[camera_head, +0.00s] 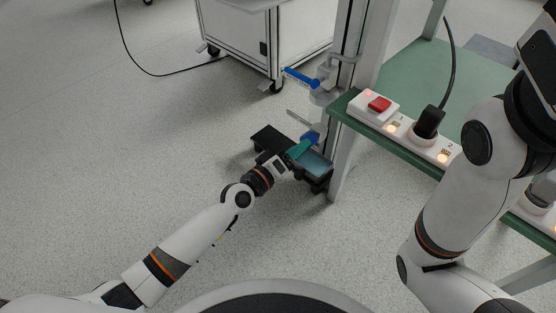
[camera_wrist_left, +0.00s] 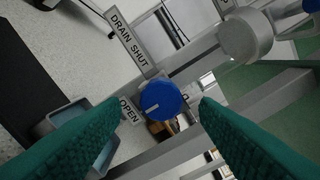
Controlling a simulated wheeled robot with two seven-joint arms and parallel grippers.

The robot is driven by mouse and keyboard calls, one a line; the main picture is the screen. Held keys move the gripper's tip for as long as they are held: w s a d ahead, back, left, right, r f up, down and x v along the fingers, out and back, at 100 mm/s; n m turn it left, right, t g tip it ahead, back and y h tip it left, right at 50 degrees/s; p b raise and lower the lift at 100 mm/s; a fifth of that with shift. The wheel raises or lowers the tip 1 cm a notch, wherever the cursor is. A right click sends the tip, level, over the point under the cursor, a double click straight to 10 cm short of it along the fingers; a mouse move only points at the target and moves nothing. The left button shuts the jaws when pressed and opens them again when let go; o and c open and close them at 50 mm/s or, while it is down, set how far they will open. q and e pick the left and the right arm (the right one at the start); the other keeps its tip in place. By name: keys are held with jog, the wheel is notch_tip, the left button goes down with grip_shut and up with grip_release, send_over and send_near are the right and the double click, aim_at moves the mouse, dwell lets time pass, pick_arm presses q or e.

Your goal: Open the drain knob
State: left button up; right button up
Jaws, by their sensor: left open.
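The blue round drain knob (camera_wrist_left: 161,98) faces my left wrist camera, with a short pale mark on its lower left part. A "DRAIN SHUT" plate (camera_wrist_left: 128,38) lies above and left of it, and an "OPEN" plate (camera_wrist_left: 129,111) is at its left. In the head view the knob (camera_head: 310,137) is small, just beyond my left gripper (camera_head: 298,149). The teal fingers are open, one on each side of the knob in the wrist view. I cannot tell whether they touch it. My right arm is at the right, but its gripper is out of view.
A blue lever (camera_head: 301,77) on a grey pipe sits above the knob. A dark tray (camera_head: 318,178) with a bluish inside is below, by the post. A power strip (camera_head: 398,124) with a red switch lies on the green table (camera_head: 408,73) at the right. Open floor lies left.

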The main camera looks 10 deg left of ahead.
pick_arm(q)
jog(key=p+v, duration=0.1)
jog(key=v, duration=0.8)
jog(key=shift+p, duration=0.4)
